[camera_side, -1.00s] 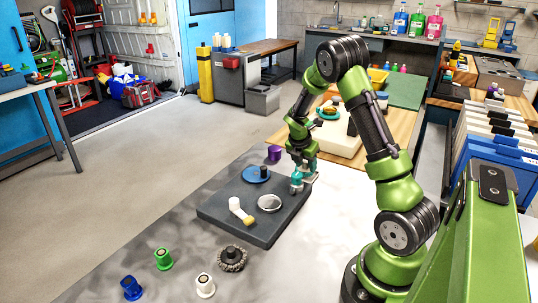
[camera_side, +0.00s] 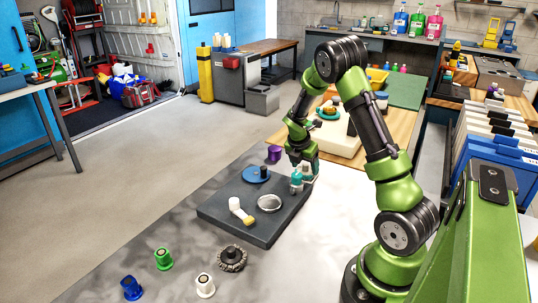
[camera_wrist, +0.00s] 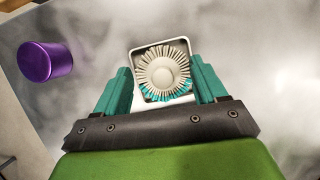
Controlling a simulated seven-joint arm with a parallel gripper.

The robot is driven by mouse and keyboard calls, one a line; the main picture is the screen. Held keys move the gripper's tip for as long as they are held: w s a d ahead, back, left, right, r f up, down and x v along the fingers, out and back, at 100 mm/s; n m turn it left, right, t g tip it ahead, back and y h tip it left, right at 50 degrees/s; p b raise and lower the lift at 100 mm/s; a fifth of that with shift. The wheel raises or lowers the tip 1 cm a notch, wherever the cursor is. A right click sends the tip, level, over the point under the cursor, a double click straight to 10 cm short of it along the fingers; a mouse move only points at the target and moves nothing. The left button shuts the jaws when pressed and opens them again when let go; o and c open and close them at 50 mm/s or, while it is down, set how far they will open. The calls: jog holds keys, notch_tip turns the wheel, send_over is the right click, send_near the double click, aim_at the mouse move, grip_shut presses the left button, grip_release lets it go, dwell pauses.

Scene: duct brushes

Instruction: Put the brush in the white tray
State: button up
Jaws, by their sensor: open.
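The white tray (camera_wrist: 137,47) is a small square with a raised rim, seen from above in the wrist view. The brush (camera_wrist: 162,68) is round, with pale bristles around a plain centre and some teal at its lower edge. It lies inside the tray rim. My gripper (camera_wrist: 162,80) is open, with its teal fingers on either side of the tray's near part and nothing clasped between them. In the side view my gripper (camera_side: 302,178) is over the back right edge of the dark slab; the tray and brush cannot be made out there.
A purple cup-like piece (camera_wrist: 47,62) stands left of the tray. The dark slab (camera_side: 225,215) carries a blue disc (camera_side: 256,174), a metal ring (camera_side: 270,203) and a white piece with a yellow end (camera_side: 240,211). A dark bristled ring (camera_side: 232,258) and several coloured pieces stand in front.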

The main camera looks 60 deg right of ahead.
jog(key=a+r+m+t+y, duration=0.15)
jog(key=a+r+m, duration=0.35)
jog(key=a+r, duration=0.85)
jog(key=s+a+r+m+t+y, duration=0.1)
jog(key=s+a+r+m+t, duration=0.1)
jog(key=a+m, duration=0.3)
jog(key=s+a+r+m+t+y, duration=0.2)
jog(key=s+a+r+m, duration=0.1)
jog(key=a, duration=0.6)
jog(key=s+a+r+m+t+y, duration=0.2)
jog(key=s+a+r+m, duration=0.1)
jog(key=a+m, duration=0.4)
jog(key=shift+s+r+m, duration=0.3)
jog(key=shift+s+m, duration=0.3)
jog(key=shift+s, duration=0.3)
